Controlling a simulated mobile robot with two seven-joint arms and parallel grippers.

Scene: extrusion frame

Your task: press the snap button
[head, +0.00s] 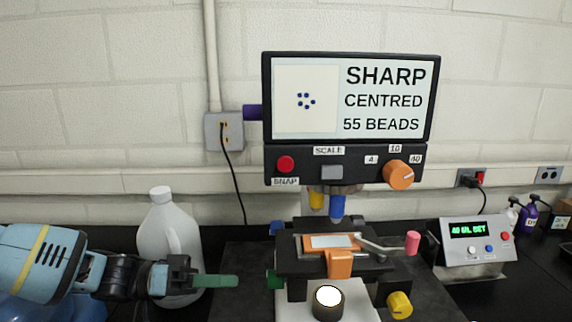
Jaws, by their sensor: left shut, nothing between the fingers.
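The snap button (286,164) is a round red button on the black panel below the screen, with a SNAP label (285,181) under it. The screen (354,98) reads SHARP, CENTRED, 55 BEADS and shows a small cluster of dark dots. My left gripper (236,281) is shut and empty, with green fingers pointing right. It is low and to the left of the button, apart from it, in front of the white jug. My right gripper is not in view.
The microscope stage (300,264) stands below the panel, with a pink-tipped lever (413,242) at its right. A white jug (170,240) stands left. An orange knob (398,175) and grey SCALE button (332,172) share the panel. A display box (478,248) stands right.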

